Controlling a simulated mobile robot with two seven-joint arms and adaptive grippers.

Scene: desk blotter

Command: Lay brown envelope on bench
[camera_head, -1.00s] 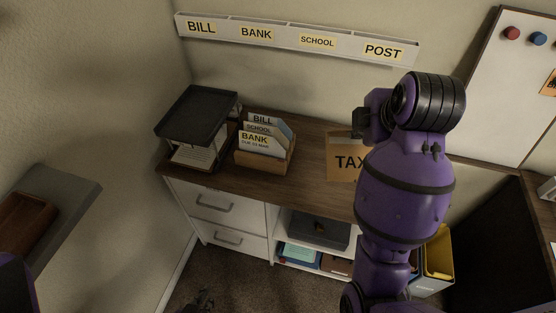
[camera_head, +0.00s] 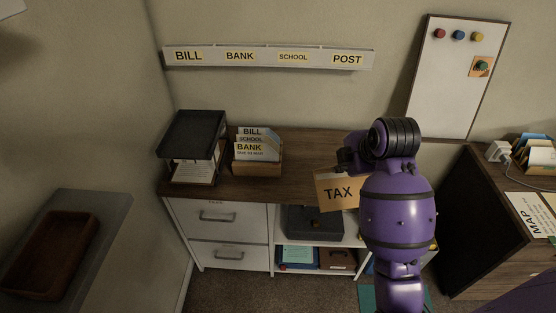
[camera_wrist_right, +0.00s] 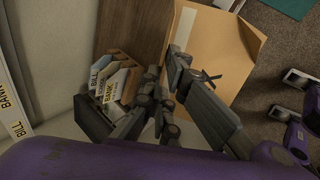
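The brown envelope (camera_head: 338,190), marked TAX, hangs tilted over the front edge of the bench (camera_head: 290,185). It fills the upper middle of the right wrist view (camera_wrist_right: 225,50), string clasp showing. My right gripper (camera_head: 348,160) is at its upper edge and appears shut on it; in the wrist view the dark fingers (camera_wrist_right: 168,65) meet the envelope's edge, though the exact grip is partly hidden. My left gripper is outside the head view; what looks like its two spread, empty fingers (camera_wrist_right: 283,95) shows at the right of the wrist view.
A black tray stack (camera_head: 195,140) and a file box (camera_head: 258,165) with labelled cards stand on the bench's left half. A labelled wall rail (camera_head: 267,57) hangs behind. The bench top right of the file box looks clear. A whiteboard (camera_head: 450,90) is at right.

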